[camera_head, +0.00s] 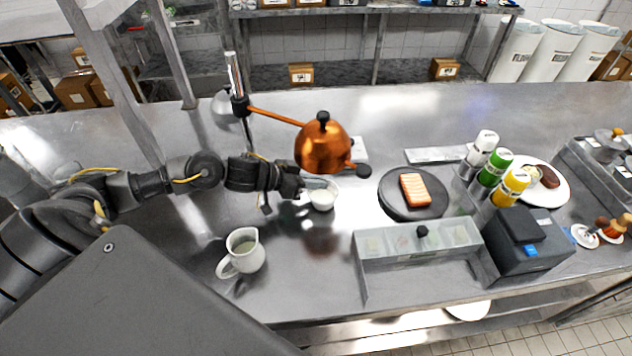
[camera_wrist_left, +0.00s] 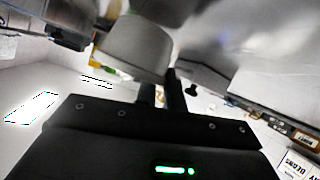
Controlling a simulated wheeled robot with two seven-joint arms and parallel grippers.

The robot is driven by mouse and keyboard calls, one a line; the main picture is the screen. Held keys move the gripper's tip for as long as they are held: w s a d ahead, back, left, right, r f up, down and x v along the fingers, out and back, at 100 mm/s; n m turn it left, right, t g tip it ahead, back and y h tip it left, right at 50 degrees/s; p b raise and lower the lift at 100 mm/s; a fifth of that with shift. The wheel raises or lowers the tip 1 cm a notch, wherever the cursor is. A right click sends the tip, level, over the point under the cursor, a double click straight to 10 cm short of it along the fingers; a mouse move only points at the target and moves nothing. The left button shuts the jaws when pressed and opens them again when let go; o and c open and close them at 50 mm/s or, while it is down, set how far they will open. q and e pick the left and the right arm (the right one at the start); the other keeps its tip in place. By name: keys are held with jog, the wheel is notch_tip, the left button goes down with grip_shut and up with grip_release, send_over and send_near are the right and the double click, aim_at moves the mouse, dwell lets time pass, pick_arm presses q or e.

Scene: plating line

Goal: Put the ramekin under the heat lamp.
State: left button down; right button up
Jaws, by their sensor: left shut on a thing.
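The white ramekin (camera_head: 322,198) is in the head view, just below the copper heat lamp (camera_head: 323,147) in the picture. My left gripper (camera_head: 304,189) reaches in from the left and is shut on the ramekin's near-left side. In the left wrist view the ramekin (camera_wrist_left: 133,47) sits at the dark fingers (camera_wrist_left: 165,95), its lower part toward the camera partly hidden. I cannot tell whether its base touches the counter. The lamp hangs on an orange arm from a post. My right gripper is not in view.
A white pitcher (camera_head: 243,250) stands in front on the steel counter. To the right are a dark round plate (camera_head: 386,204) with a salmon piece, a lidded bin (camera_head: 420,240), several bottles (camera_head: 493,167) and a black printer (camera_head: 525,243). The counter behind the lamp is mostly clear.

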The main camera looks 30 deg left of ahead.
pick_arm(q)
jog(key=shift+f, duration=0.35)
jog(key=c, duration=1.5)
grip_release()
jog(key=shift+s+a, duration=0.1)
jog(key=b+v, duration=0.1)
jog(key=v, duration=0.9)
jog(key=shift+b, duration=0.35)
jog(key=shift+v, duration=0.95)
jog(key=shift+r, duration=0.1)
